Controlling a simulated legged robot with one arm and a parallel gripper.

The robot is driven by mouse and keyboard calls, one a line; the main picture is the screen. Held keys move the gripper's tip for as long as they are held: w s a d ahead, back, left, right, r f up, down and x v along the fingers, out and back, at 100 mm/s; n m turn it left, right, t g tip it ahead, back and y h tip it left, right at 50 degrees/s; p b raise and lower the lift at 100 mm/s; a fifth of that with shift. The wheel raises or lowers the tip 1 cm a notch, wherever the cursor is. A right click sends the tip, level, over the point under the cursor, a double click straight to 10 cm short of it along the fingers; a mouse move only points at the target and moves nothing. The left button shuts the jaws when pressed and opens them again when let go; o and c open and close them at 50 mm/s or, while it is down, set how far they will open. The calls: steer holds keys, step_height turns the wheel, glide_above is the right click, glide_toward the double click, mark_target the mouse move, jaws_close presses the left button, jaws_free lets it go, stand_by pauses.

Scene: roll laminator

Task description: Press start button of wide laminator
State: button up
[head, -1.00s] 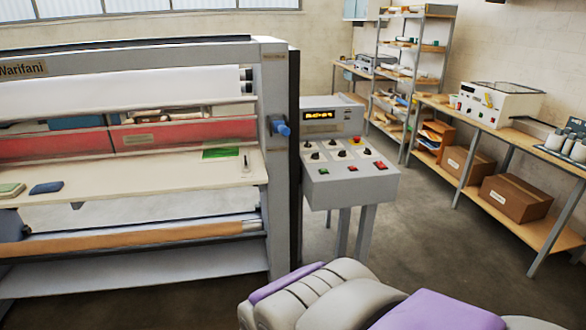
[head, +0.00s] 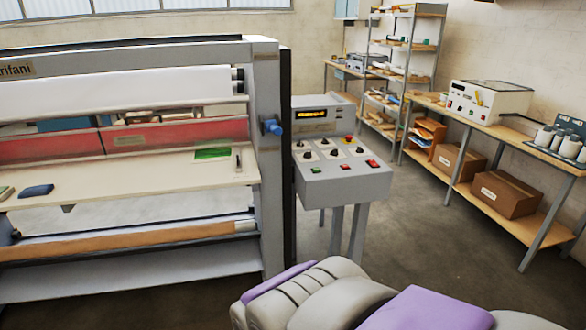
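The wide laminator (head: 130,255) fills the left side of the head view, with a white roll, red rollers and a feed table. Its grey control console (head: 345,184) stands on legs at its right end. The console has a lit amber display (head: 318,114), several black knobs and a yellow-and-red button. On its front edge are a small green button (head: 316,170) and two red buttons, one of them at the right (head: 371,163). No label on the buttons is readable. My gripper is not in view; only my grey and purple body shows at the bottom.
A workbench (head: 540,204) along the right wall holds a smaller white machine (head: 488,102), with cardboard boxes (head: 497,194) beneath. A shelf rack (head: 408,75) stands at the back. The floor (head: 420,240) between console and bench is clear.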

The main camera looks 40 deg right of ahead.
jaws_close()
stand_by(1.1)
